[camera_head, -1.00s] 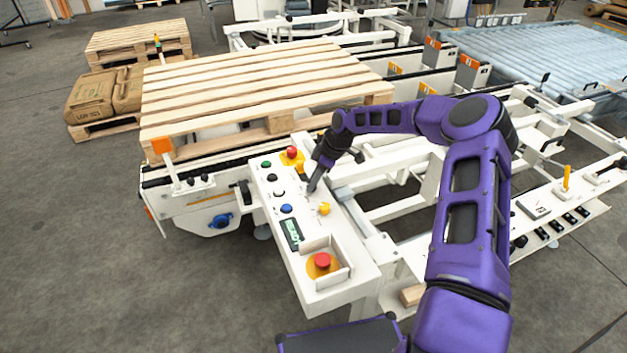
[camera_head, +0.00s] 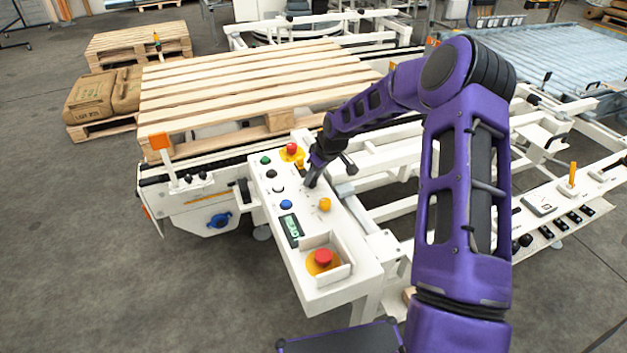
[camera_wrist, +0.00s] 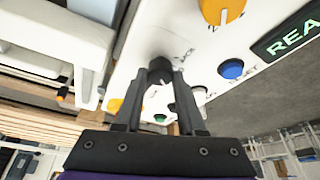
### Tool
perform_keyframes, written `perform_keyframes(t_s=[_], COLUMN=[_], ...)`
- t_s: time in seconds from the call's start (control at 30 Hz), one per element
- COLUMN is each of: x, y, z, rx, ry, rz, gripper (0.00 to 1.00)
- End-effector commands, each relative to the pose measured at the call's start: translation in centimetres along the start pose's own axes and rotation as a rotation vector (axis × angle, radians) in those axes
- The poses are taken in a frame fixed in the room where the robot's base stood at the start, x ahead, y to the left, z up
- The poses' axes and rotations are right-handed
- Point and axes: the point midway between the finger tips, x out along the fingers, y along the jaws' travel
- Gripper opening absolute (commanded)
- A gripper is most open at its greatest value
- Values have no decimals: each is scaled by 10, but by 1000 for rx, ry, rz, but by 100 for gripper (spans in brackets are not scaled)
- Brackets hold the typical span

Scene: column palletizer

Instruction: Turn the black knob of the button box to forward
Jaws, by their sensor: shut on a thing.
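The white button box (camera_head: 352,254) stands in the middle of the head view, its long panel set with coloured buttons and knobs. My gripper (camera_head: 311,183) reaches down onto the panel between the white button and the yellow knob. In the wrist view my gripper (camera_wrist: 160,76) is shut on the black knob (camera_wrist: 159,62), one dark finger on each side. The fingers hide much of the knob. Lettering beside it is partly blurred, and I cannot tell which way the knob points.
A yellow knob (camera_head: 325,205), a blue button (camera_head: 286,204) and a green display (camera_head: 291,231) are close by. A red emergency stop (camera_head: 323,258) sits in a raised guard at the near end. A wooden pallet (camera_head: 230,95) lies behind the box.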

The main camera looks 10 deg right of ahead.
Motion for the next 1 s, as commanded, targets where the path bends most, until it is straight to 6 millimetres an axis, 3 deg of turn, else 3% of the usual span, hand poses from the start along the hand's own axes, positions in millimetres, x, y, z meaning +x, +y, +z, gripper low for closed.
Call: perform_keyframes(t_s=[0.4,0.93,0.97,1.0], x=[0,0,0,0], y=[-1,-1,-1,-1], z=[-1,-1,-1,-1], rx=[172,196,196,196], ry=[1,1,1,1], rz=[73,81,81,81], gripper=[0,0,43,50])
